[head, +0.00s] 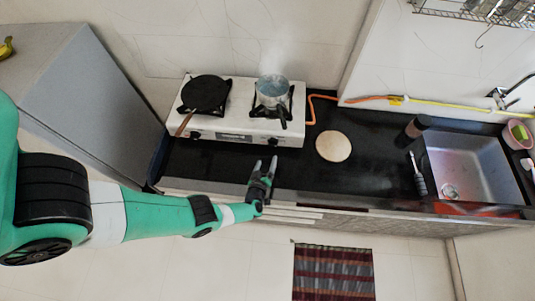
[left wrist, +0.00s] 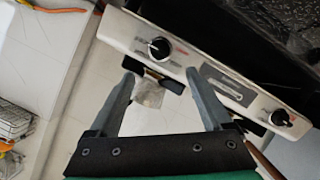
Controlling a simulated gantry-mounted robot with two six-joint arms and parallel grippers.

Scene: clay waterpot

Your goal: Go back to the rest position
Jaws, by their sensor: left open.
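My left gripper (head: 265,166) is open and empty. In the head view its arm reaches in from the left, and the fingers point toward the stove over the counter's front part. The left wrist view shows the two grey fingers (left wrist: 160,95) spread apart, with the front of the white stove (left wrist: 225,85) and its black knobs beyond them. Nothing is between the fingertips. My right gripper is not in either view.
The white stove (head: 232,138) holds a black pan (head: 205,93) and a steaming pot (head: 272,89). A round pale disc (head: 333,146) lies on the black counter (head: 375,165). A sink (head: 470,165) is at right. A striped rug (head: 333,272) lies on the floor.

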